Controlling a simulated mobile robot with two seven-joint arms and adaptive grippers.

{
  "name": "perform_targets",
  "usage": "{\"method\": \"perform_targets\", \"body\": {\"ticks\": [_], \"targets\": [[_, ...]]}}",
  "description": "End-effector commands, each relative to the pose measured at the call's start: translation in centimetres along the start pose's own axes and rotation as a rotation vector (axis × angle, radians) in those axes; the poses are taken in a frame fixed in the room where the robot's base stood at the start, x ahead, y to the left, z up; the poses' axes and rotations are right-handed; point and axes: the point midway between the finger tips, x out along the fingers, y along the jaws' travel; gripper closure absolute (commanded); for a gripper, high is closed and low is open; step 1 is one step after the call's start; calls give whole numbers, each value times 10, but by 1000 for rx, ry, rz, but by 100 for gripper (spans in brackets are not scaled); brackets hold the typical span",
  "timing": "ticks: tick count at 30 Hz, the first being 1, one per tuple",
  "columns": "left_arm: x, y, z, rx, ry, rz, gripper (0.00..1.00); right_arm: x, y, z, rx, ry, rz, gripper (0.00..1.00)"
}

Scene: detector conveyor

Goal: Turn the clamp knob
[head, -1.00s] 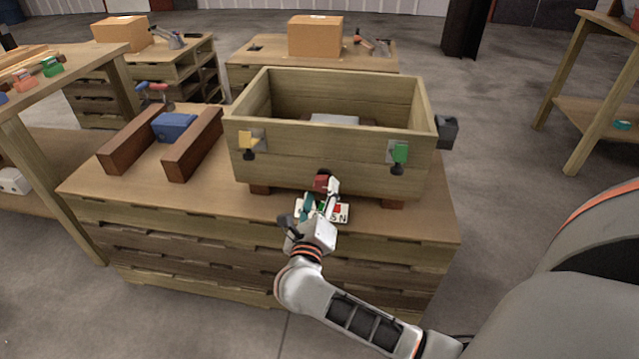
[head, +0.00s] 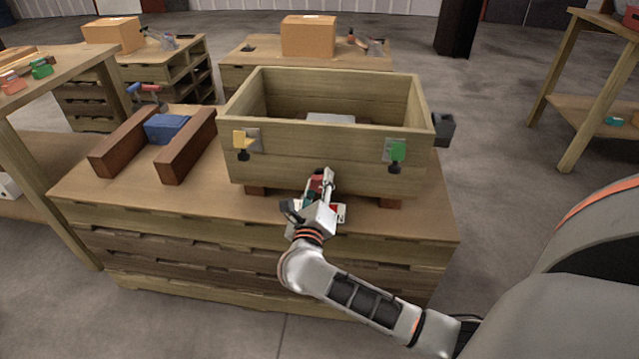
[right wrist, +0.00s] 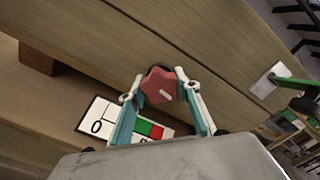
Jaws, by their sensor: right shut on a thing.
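The red clamp knob (right wrist: 159,88) is star-shaped with a pale mark on its face. It sits low at the front of the wooden box (head: 315,157), and in the head view the knob (head: 317,181) is partly hidden by my gripper. My right gripper (head: 324,178) reaches it from the front. In the right wrist view the two fingers of my right gripper (right wrist: 157,83) are on either side of the knob and shut on it. A label plate (right wrist: 130,122) with black, green and red marks lies just below the knob. My left gripper is not in view.
The box stands on a pallet-like table (head: 150,205). A yellow latch (head: 240,139) and a green latch (head: 396,150) are on its front. A blue block (head: 167,128) between two brown beams (head: 188,144) lies to the left. The tabletop's front left is clear.

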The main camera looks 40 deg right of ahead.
Motion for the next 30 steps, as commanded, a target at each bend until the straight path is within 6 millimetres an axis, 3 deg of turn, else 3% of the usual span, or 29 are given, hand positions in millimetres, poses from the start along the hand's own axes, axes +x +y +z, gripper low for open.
{"method": "perform_targets", "body": {"ticks": [11, 24, 30], "targets": [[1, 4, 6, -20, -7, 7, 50, -1, 3, -4, 141, 4, 2, 89], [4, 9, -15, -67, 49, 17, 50, -1, 3, -3, 424, 3, 1, 89], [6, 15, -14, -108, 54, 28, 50, 0, 2, -2, 495, 2, 0, 89]]}}
